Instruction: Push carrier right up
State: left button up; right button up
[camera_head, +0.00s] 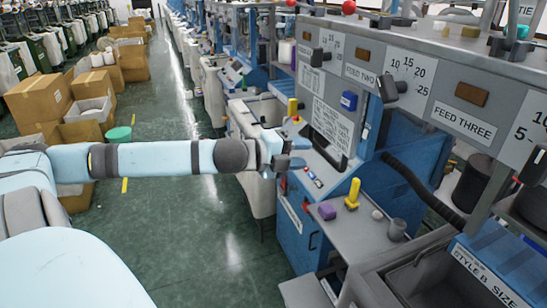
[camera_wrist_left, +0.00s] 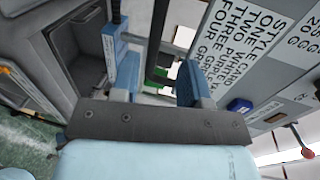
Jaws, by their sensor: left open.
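My left arm reaches in from the left. My left gripper (camera_head: 288,156) is open, with its blue fingers in front of the blue and grey knitting machine (camera_head: 400,150). In the left wrist view the two blue fingers (camera_wrist_left: 158,78) stand apart. A dark upright bar (camera_wrist_left: 158,35) shows between them; I cannot tell whether they touch it. A black handle-like frame (camera_head: 326,148) is just right of the gripper in the head view. No part is clearly marked as the right carrier, so I cannot tell which it is. My right gripper is out of view.
Cardboard boxes (camera_head: 40,98) stand left. The green aisle floor (camera_head: 180,235) is open.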

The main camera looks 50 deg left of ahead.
pick_arm(q)
jog(key=p+v, duration=0.2)
jog(key=v, duration=0.4)
jog(key=shift+s+r, duration=0.2)
jog(key=shift+s, duration=0.15)
jog(key=shift+a, duration=0.1)
dwell(0.8)
